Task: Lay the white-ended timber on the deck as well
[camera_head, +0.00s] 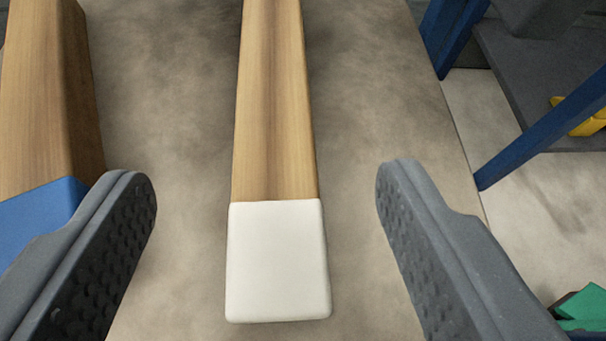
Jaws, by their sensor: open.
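The white-ended timber (276,110) lies lengthwise up the middle of the camera_head view on a mottled grey-brown surface (370,100). Its white end (277,262) is nearest me, and its far end runs out of the top of the frame. My gripper (267,185) is open and empty, with one finger on each side of the timber and clear gaps between. Whether the fingers are above the timber or level with it, I cannot tell. I cannot tell whether this surface is the deck.
A blue-ended timber (48,95) lies close on the left, partly behind my left finger. On the right, past the surface's edge, stand a blue-framed rack (545,125) with a dark shelf, a yellow object (583,122) and a green object (582,305).

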